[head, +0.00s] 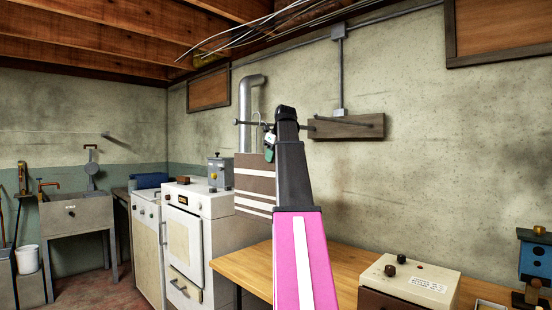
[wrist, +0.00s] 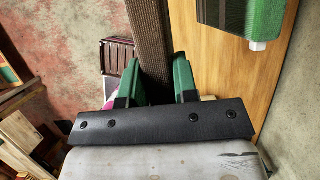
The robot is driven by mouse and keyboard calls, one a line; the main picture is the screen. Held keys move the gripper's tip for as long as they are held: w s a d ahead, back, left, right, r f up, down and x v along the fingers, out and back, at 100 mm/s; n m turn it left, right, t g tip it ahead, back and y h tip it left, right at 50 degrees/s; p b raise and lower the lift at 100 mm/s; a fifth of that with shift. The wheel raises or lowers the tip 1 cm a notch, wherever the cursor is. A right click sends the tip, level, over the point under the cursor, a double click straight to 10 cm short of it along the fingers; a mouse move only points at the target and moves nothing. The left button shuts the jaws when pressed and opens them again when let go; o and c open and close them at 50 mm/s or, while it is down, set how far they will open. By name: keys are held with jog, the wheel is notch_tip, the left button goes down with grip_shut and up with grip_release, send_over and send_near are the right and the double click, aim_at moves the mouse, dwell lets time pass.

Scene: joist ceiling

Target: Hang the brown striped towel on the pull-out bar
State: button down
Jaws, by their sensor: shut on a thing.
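The brown towel with pale stripes (head: 254,186) hangs down left of my arm in the head view. My gripper (head: 268,146) is shut on it near its top edge. In the wrist view the towel (wrist: 151,40) is a brown ribbed strip between the green fingers of my gripper (wrist: 157,66). A thin dark bar (head: 247,123) shows above the towel and runs behind my arm, toward the wooden wall board (head: 363,127). The towel's top edge appears below the bar. My arm hides part of the bar and towel, and I cannot tell whether they touch.
The wall right of the board is bare.

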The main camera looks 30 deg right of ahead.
aim_at(263, 161)
jog(key=shift+w+a, duration=0.35)
jog(key=shift+w, duration=0.6)
jog(key=shift+w+a, duration=0.3)
jog(key=shift+w, duration=0.6)
jog(key=shift+w+a, duration=0.35)
jog(key=shift+w, duration=0.6)
jog(key=shift+w+a+f, duration=0.1)
jog(key=shift+w, duration=0.05)
jog(key=shift+f, duration=1.1)
jog(key=c, duration=0.8)
grip_release()
